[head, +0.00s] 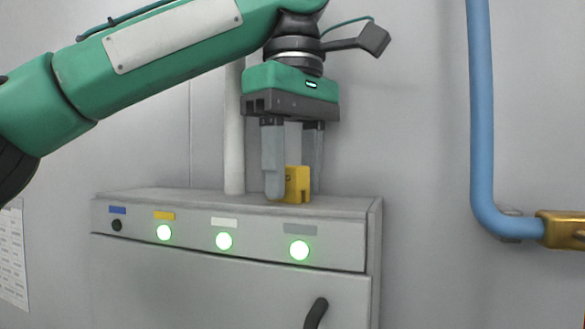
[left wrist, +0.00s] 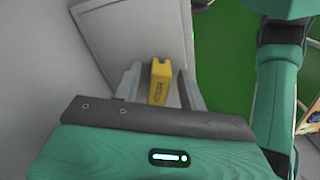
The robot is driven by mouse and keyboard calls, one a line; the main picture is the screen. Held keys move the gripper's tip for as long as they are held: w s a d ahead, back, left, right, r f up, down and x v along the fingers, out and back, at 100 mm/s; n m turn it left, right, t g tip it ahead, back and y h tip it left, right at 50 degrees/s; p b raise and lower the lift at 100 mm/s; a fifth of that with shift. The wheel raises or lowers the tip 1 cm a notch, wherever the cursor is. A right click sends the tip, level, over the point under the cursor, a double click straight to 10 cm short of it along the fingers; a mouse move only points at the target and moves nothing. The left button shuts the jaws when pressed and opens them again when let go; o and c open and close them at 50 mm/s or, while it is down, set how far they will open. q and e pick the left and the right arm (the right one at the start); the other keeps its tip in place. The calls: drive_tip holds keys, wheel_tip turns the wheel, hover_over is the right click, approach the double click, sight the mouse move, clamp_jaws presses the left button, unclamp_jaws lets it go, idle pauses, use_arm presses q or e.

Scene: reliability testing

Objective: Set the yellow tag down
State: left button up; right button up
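The yellow tag (head: 298,185) is a small upright block on top of the grey cabinet (head: 345,203), near its right end. My left gripper (head: 293,190) points straight down over the cabinet top, with one finger on each side of the tag. In the left wrist view, the yellow tag (left wrist: 159,82) stands between the two fingertips (left wrist: 160,85), with a narrow gap showing on each side, so the gripper looks open around it. The nearer finger hides part of the tag in the head view. My right gripper is not in view.
A pale vertical pipe (head: 234,130) stands behind the cabinet, left of the gripper. A blue pipe (head: 481,120) runs down the wall at right. The cabinet top left of the tag is clear.

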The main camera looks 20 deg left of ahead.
use_arm(q)
drive_tip(key=shift+w+d, duration=0.15)
drive_tip(key=shift+w, duration=0.1)
drive_tip(key=shift+w+a+r, duration=0.1)
drive_tip(key=shift+a+r, duration=0.05)
drive_tip(key=shift+a, duration=0.05)
wheel_tip(320, 180, up, 2)
drive_tip(key=shift+r, duration=0.15)
drive_tip(key=shift+s+d+r, duration=0.2)
drive_tip(key=shift+r, duration=0.55)
drive_tip(key=shift+w+a+r, duration=0.1)
drive_tip(key=shift+a+r, duration=0.05)
drive_tip(key=shift+r, duration=1.65)
